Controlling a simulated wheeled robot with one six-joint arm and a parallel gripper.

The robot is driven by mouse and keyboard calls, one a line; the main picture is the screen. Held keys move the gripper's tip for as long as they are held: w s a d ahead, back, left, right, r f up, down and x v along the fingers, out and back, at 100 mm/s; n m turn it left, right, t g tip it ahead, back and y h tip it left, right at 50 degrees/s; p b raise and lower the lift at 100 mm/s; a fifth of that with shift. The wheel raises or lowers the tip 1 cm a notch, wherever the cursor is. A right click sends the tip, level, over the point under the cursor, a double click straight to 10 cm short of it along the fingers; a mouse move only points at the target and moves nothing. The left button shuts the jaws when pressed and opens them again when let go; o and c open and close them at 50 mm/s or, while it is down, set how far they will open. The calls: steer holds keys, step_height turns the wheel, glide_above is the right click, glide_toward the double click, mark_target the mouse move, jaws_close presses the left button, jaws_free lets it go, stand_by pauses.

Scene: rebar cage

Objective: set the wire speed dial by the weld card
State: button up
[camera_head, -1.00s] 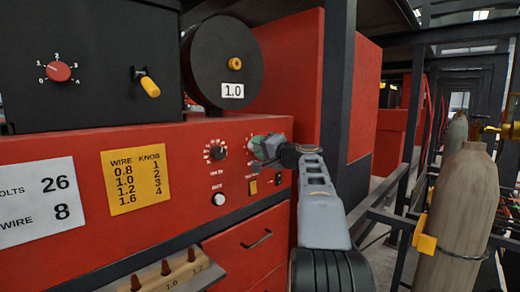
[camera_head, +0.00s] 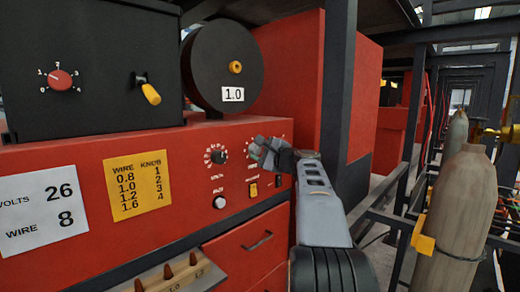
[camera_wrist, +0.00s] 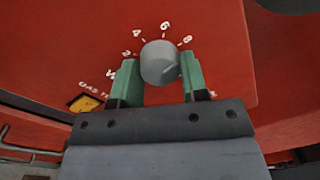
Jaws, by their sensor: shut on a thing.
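A white weld card (camera_head: 42,206) at the left of the red welder front reads "VOLTS 26" and "WIRE 8". My gripper (camera_head: 262,151) is at the right-hand dial on the panel and hides its knob in the head view. In the wrist view, my gripper's green fingers (camera_wrist: 160,82) are on either side of a grey round knob (camera_wrist: 158,62), shut on it. The scale around it shows 2, 4, 6 and 8. A faint line on the knob face seems to point to the lower right, but I cannot read its setting surely.
A black dial (camera_head: 219,157) sits left of my gripper. A yellow wire and knob chart (camera_head: 138,185), a red knob (camera_head: 60,80), a yellow-handled lever (camera_head: 150,93) and a spool marked 1.0 (camera_head: 221,65) are nearby. A gas cylinder (camera_head: 455,220) stands at the right.

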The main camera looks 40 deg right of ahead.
steer(key=shift+m, duration=0.7)
steer(key=o, duration=0.9)
steer(key=s+b, duration=0.1)
steer(key=s, duration=0.3)
steer(key=s+d+b, duration=0.1)
steer(key=s, duration=0.4)
steer(key=s+d+b, duration=0.1)
steer(key=s, duration=0.3)
steer(key=shift+s+f, duration=0.3)
steer(key=shift+s, duration=0.05)
